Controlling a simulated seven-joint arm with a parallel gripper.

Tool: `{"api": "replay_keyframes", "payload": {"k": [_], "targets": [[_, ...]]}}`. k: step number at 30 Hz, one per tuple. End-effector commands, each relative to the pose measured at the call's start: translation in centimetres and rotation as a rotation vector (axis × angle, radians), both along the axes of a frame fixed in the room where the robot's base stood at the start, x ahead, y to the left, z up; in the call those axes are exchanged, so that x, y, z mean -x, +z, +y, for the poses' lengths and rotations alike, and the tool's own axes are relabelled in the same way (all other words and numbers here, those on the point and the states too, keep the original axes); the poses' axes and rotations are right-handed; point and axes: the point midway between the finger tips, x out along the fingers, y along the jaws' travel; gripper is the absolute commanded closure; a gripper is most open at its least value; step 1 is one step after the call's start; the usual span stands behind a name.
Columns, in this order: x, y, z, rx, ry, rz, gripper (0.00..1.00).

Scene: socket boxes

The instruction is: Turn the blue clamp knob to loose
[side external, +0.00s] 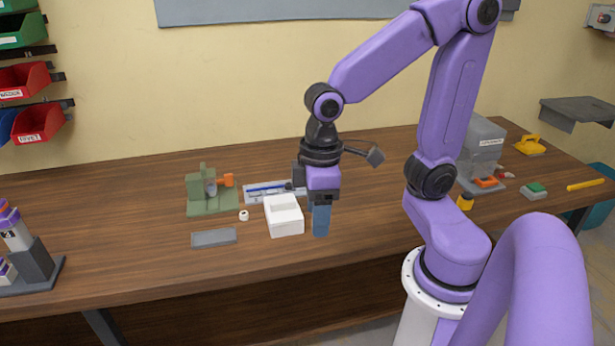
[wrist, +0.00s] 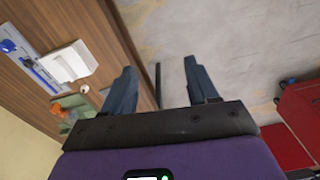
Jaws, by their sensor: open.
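A small round blue part (wrist: 8,46), which looks like the blue clamp knob, shows at the left edge of the wrist view on a pale fixture plate (wrist: 38,74). In the side external view this plate (side external: 258,196) lies behind a white box, with a blue bar along it; I cannot make out the knob there. My gripper (side external: 321,222) hangs fingers down over the table, to the right of the white box and in front of the plate's right end. In the wrist view its fingers (wrist: 161,88) are apart with nothing between them.
The white open box (side external: 285,222) stands beside my gripper; it also shows in the wrist view (wrist: 70,64). A green fixture (side external: 205,206) with an orange part, a white ring (side external: 244,215) and a grey block (side external: 214,238) are further left. The table's front is largely clear.

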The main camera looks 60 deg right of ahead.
Motion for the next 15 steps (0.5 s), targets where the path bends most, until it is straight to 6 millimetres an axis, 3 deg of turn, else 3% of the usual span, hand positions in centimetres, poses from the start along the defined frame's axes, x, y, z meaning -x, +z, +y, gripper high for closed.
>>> {"api": "replay_keyframes", "payload": {"k": [1, 8, 15], "targets": [[-2.0, 0.1, -0.2, 0.003, -0.105, 0.003, 0.42], [-10.4, 0.4, -3.0, 0.002, -0.555, 0.01, 0.42], [-18.3, 0.0, -9.4, 0.001, -1.025, 0.016, 0.42]]}}
